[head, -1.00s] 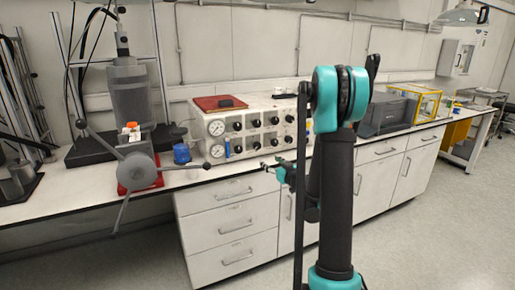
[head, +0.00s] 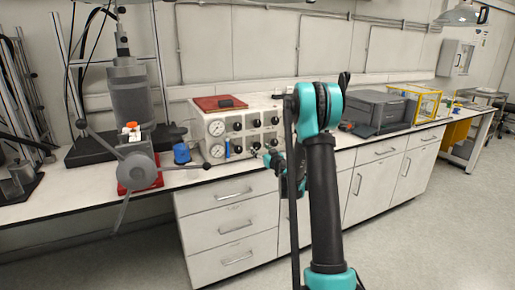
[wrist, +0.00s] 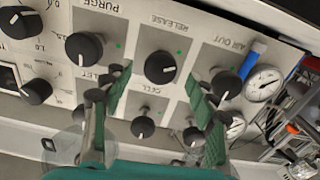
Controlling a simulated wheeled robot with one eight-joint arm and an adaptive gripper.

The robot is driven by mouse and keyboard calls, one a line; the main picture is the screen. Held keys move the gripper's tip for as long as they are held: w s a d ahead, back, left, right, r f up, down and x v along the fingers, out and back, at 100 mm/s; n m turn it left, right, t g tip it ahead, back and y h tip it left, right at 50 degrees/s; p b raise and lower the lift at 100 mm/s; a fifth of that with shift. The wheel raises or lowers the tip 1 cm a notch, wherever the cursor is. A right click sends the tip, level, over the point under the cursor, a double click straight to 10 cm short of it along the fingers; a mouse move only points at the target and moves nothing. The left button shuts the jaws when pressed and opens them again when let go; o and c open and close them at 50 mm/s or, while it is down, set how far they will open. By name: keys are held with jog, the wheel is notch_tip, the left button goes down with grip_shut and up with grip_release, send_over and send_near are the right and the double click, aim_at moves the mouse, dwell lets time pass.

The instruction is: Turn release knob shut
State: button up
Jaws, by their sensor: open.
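The release knob (wrist: 160,67) is a round black knob with a white pointer mark, below the upside-down word RELEASE on the white panel in the wrist view. A green dot is beside it. My gripper (wrist: 157,80) is open, with its green fingertips to the left and right of this knob, nearer the camera. I cannot tell whether either finger touches it. In the head view, my gripper (head: 273,160) is in front of the right part of the control panel (head: 205,104), and my arm covers some of it. I cannot single out the release knob there.
Neighbouring black knobs, PURGE (wrist: 84,49), AIR OUT (wrist: 225,84) and CELL (wrist: 143,127), sit close around. A blue piece (wrist: 256,52) and a gauge (wrist: 263,84) are on the right. A reactor with a spoked handwheel (head: 137,170) stands left of the panel.

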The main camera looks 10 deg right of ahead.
aim_at(258, 146)
jog(key=shift+x, duration=1.95)
jog(key=shift+c, duration=0.2)
jog(key=c, duration=1.1)
